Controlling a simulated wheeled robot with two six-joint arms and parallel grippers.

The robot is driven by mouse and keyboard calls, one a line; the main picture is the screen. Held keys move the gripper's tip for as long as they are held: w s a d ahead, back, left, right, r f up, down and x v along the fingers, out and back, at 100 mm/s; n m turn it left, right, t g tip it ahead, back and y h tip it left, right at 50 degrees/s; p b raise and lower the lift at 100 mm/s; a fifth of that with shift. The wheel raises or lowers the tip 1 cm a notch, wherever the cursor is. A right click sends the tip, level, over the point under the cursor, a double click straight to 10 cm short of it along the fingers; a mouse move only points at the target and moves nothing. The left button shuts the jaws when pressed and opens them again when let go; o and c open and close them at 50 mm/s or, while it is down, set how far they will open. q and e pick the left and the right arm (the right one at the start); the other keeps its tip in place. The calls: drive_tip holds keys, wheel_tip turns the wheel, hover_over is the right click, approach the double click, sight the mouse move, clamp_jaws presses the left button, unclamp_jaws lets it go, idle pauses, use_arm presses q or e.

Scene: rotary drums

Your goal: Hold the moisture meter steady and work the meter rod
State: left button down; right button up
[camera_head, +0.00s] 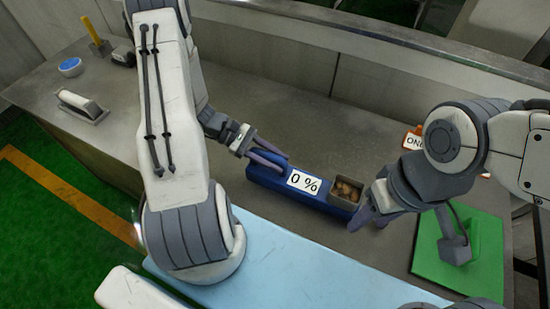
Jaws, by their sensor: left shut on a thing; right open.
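The moisture meter (325,203) is a long dark blue block on the grey counter. Its white label reads "0 %" (304,182). A small metal cup (346,193) with brown pieces in it sits at the right end of the meter. My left gripper (268,158) is shut on the meter's left end. My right gripper (367,214) is open beside the meter's right end, close to the cup; I cannot tell whether it touches. I cannot make out the meter rod clearly; the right gripper may hide it.
A green board (480,265) with a grey handled tool (453,246) lies at the right. An orange sign (413,141) stands behind my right arm. A light blue mat (300,272) covers the front edge. A blue round button (71,66) and a white roller (80,104) sit at the far left.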

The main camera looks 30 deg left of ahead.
drive_tip(key=shift+f, duration=0.1)
idle(0.3)
clamp_jaws()
drive_tip(key=w+d+f+m+g+y, duration=0.3)
drive_tip(key=w+d+f+m, duration=0.4)
drive_tip(key=w+d+m, duration=0.45)
drive_tip(key=w+d+f+m+t+y, duration=0.2)
drive_tip(key=d+f+m+y, duration=0.3)
drive_tip(key=d+f+m, duration=0.3)
drive_tip(key=d+m+t, duration=0.1)
drive_tip(key=d+m, duration=0.2)
drive_tip(key=m, duration=0.2)
drive_tip(key=shift+w+d+f+m, duration=0.35)
drive_tip(key=shift+w, duration=0.05)
